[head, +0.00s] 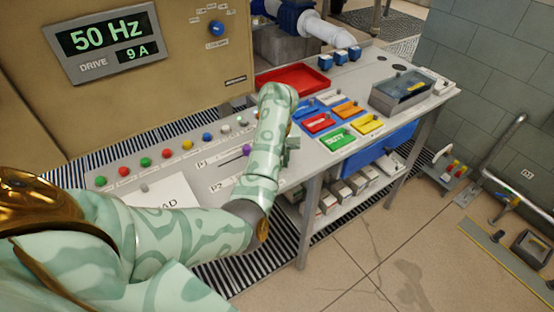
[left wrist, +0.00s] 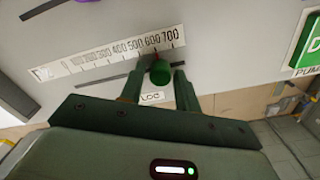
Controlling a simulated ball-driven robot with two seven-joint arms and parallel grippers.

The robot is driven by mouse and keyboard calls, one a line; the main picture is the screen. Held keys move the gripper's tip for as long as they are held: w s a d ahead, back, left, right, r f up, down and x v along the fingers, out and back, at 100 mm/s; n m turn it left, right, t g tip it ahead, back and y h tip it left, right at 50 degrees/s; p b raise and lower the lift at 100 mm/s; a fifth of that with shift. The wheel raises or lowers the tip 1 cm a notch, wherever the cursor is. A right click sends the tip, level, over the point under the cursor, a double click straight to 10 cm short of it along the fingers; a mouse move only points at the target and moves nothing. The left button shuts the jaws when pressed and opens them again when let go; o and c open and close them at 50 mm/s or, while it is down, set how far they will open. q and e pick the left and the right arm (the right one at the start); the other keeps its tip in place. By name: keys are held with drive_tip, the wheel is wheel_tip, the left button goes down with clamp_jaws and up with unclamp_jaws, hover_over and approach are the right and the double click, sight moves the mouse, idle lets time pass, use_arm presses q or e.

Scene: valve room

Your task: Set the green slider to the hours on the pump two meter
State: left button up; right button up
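The green slider knob (left wrist: 160,73) shows in the left wrist view, below the right part of a printed scale (left wrist: 120,50) marked in hundreds up to 700. It stands between the two fingers of my left gripper (left wrist: 160,84), which look open with a small gap on each side; contact is not clear. In the head view my left gripper (head: 288,152) is over the desk's front edge, and my arm hides the green knob. A purple knob (head: 247,150) sits on the slider row above. I cannot make out a pump two hours meter. My right gripper is not in view.
A drive display (head: 108,42) on the cabinet reads 50 Hz and 9 A. Coloured buttons (head: 145,162) line the desk behind my arm. A red tray (head: 293,79), several coloured plates (head: 338,139) and a clear-lidded box (head: 401,90) lie to the right.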

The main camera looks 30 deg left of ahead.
use_arm(q)
drive_tip(key=shift+o, duration=0.7)
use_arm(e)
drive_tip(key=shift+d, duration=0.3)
use_arm(q)
drive_tip(key=shift+r, duration=0.15)
drive_tip(key=shift+r+p, duration=0.3)
drive_tip(key=shift+r, duration=0.1)
wheel_tip(320, 180, up, 15)
drive_tip(key=p, duration=0.8)
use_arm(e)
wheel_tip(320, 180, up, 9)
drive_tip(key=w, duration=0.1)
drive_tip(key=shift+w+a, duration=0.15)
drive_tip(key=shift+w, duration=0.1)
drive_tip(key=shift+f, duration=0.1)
